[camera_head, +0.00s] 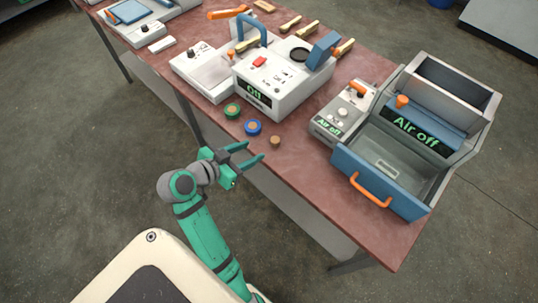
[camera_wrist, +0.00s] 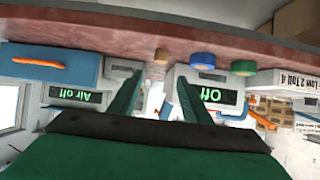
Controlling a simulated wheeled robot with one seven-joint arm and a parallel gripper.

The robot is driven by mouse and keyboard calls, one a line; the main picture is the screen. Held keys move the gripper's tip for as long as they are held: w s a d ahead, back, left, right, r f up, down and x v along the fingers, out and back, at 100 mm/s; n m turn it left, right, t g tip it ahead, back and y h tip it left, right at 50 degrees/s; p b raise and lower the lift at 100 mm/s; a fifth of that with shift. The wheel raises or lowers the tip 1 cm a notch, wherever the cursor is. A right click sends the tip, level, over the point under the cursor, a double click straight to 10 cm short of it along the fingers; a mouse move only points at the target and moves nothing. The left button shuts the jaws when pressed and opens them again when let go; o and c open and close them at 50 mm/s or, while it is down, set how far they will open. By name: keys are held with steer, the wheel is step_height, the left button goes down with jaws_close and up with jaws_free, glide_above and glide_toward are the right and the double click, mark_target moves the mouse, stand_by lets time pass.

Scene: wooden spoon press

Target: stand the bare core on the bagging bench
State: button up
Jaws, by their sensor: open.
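The bare core looks to be the small plain brown cylinder (camera_head: 275,142) near the table's front edge. It stands right of a blue-rimmed roll (camera_head: 253,127) and a green-rimmed roll (camera_head: 232,111). My gripper (camera_head: 254,151) is open and empty, in front of the table edge and just left of the core in the head view. In the wrist view, which is upside down, the core (camera_wrist: 161,55) shows beyond and between the open fingers (camera_wrist: 160,75). The table has a reddish-brown top (camera_head: 300,165). I cannot tell whether this is the bagging bench.
A white press (camera_head: 285,75) reading "Off" stands behind the rolls. Right of the core are a control box (camera_head: 342,112) and a blue drawer unit (camera_head: 385,180) with an orange handle, both reading "Air off". Several brushes lie at the back. Front tabletop right of the core is bare.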

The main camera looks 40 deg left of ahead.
steer(key=shift+d, duration=0.1)
steer(key=w+d+r+m+t+h, duration=0.2)
steer(key=d+m+h, duration=0.1)
steer(key=d, duration=0.7)
steer(key=w+d+r+m+t+h, duration=0.2)
steer(key=d+r+m+h, duration=0.1)
steer(key=d, duration=0.7)
steer(key=s+d+r+t+h, duration=0.1)
steer(key=s+d+r+t, duration=0.45)
steer(key=d, duration=0.55)
steer(key=s+d+f+n+g+y, duration=0.1)
steer(key=s+f+n+g+y, duration=0.5)
steer(key=s+f, duration=0.7)
steer(key=s+n+y, duration=0.1)
steer(key=s, duration=0.2)
steer(key=shift+s+d+y, duration=0.25)
steer(key=shift+y, duration=0.15)
